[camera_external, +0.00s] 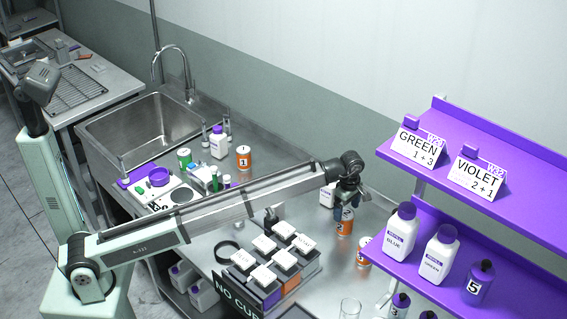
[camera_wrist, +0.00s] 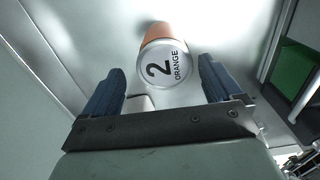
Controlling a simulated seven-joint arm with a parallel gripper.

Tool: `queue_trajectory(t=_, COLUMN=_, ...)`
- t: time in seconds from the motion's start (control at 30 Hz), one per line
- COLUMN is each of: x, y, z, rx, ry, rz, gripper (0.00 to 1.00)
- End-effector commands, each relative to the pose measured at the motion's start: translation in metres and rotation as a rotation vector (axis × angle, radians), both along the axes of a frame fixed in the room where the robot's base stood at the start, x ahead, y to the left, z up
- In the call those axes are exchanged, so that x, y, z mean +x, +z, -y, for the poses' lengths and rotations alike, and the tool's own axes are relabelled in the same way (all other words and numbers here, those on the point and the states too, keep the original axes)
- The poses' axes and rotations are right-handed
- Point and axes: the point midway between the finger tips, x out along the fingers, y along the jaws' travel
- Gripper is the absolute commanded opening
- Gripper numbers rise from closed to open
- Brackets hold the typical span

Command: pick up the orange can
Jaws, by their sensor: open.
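An orange can (camera_wrist: 165,62) shows in the wrist view, with a pale lid marked "2 ORANGE". It lies beyond and between my two open fingertips, and no finger touches it in that view. In the external view an orange can (camera_external: 345,228) stands on the steel table directly below my gripper (camera_external: 345,208), its top partly hidden by the fingers. My gripper also shows in the wrist view (camera_wrist: 160,85), its blue fingers spread and empty.
A white bottle (camera_external: 327,196) stands behind my gripper. A purple shelf (camera_external: 480,235) with bottles rises at the right. A block of labelled containers (camera_external: 270,262) is at the left.

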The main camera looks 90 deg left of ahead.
Motion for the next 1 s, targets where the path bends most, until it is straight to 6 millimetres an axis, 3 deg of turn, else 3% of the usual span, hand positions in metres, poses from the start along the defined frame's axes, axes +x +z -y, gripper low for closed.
queue_trajectory(t=0.4, x=-0.002, y=-0.047, z=0.008, rx=0.0, ry=0.0, rz=-0.001, gripper=0.92)
queue_trajectory(t=0.67, x=-0.001, y=-0.049, z=0.007, rx=0.0, ry=0.0, rz=0.0, gripper=0.92)
queue_trajectory(t=1.0, x=-0.001, y=-0.049, z=0.007, rx=0.0, ry=0.0, rz=0.0, gripper=0.59)
